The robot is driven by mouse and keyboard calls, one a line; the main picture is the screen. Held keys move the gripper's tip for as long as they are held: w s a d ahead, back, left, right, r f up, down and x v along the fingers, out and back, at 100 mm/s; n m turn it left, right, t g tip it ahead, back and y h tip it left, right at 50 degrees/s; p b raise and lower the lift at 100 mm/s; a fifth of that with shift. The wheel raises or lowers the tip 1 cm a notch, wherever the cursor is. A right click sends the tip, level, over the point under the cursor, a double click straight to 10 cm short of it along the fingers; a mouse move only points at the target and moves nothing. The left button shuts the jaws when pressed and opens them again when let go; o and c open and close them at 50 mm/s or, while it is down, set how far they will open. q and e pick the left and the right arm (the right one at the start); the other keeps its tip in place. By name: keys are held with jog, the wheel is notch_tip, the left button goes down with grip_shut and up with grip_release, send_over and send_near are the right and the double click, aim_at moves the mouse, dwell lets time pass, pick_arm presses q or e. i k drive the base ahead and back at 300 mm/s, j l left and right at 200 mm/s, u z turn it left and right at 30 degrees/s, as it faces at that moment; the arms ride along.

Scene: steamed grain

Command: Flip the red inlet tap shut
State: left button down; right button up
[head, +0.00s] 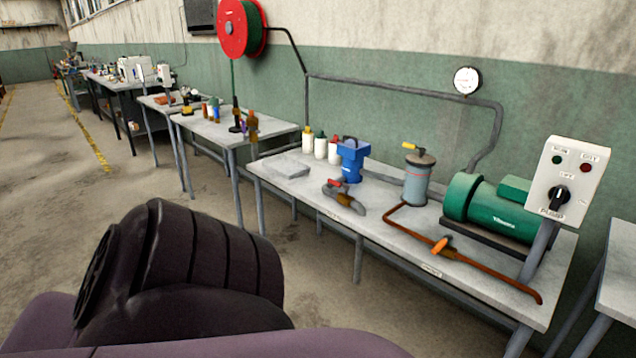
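A small red lever (337,182), which looks like the red tap, sits on a short grey pipe fitting (346,199) in front of a blue pump-like unit (352,158) on the workbench (300,188). The lever is small, and I cannot tell for sure whether it stands open or shut. An orange valve handle (441,245) sits on the copper-brown pipe (412,222) nearer the bench's front edge. Neither of my grippers shows; only dark parts of my own body fill the lower left.
A grey cylinder (417,181) with a yellow-orange lever (411,147) stands right of the blue unit. A green motor (492,208) and a switch box (562,180) are at the right. White bottles (321,146) stand behind. The floor (160,165) left of the bench is clear.

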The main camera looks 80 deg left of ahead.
aim_at(346, 188)
jog(key=u, duration=2.25)
jog(key=i+u, duration=0.15)
jog(key=i, duration=0.45)
jog(key=i+u, duration=0.15)
jog(key=i, duration=0.4)
jog(key=i+l+u, duration=0.15)
jog(key=i, duration=0.45)
